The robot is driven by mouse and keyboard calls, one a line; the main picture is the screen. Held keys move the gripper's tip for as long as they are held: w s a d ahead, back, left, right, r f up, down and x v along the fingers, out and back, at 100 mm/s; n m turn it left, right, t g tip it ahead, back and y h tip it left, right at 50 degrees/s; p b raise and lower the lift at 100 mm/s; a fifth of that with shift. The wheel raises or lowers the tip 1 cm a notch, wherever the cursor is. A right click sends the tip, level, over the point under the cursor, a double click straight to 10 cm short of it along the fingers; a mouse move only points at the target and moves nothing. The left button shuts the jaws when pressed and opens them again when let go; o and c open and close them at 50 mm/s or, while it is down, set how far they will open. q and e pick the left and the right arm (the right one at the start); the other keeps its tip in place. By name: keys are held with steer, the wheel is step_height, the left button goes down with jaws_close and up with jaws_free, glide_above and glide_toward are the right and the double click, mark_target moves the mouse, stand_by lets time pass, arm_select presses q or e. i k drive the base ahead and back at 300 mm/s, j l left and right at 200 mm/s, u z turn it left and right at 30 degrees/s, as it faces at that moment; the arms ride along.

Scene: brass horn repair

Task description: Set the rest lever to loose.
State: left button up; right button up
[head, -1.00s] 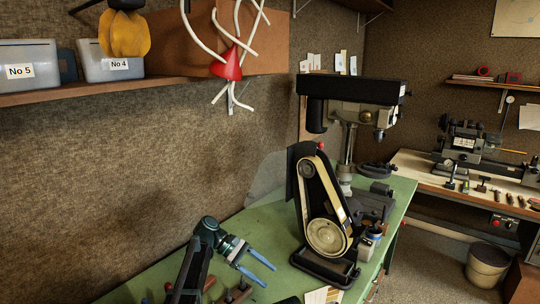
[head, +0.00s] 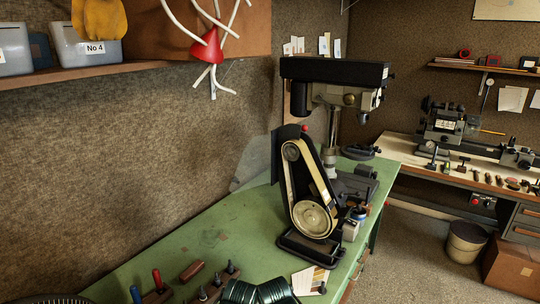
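I cannot make out a rest lever for certain in the head view. A black belt sander (head: 313,218) with a pale belt and a round wheel stands on the green bench, with a red knob (head: 305,128) at its top. A small lathe (head: 445,125) stands on the bench at the far right, too small to read any lever setting. Neither gripper's fingers show.
The green bench (head: 190,245) is mostly bare left of the sander. A drill press (head: 335,95) stands behind it. Red and blue handled tools (head: 145,288) and wooden blocks lie at the front left. A bucket (head: 466,243) and a box (head: 510,268) stand on the floor at right.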

mark_target(358, 194)
steer(key=k+j+z, duration=0.2)
steer(key=k+z, duration=0.55)
steer(key=k, duration=0.15)
steer(key=i+l, duration=0.25)
steer(key=i, duration=0.2)
steer(key=i+l+z, duration=0.15)
steer(key=i+l, duration=0.35)
steer(key=i, duration=0.35)
steer(key=i+l+z, duration=0.1)
steer(key=i+l, duration=0.15)
steer(key=i, duration=0.2)
steer(key=i+l+z, duration=0.1)
steer(key=i, duration=0.35)
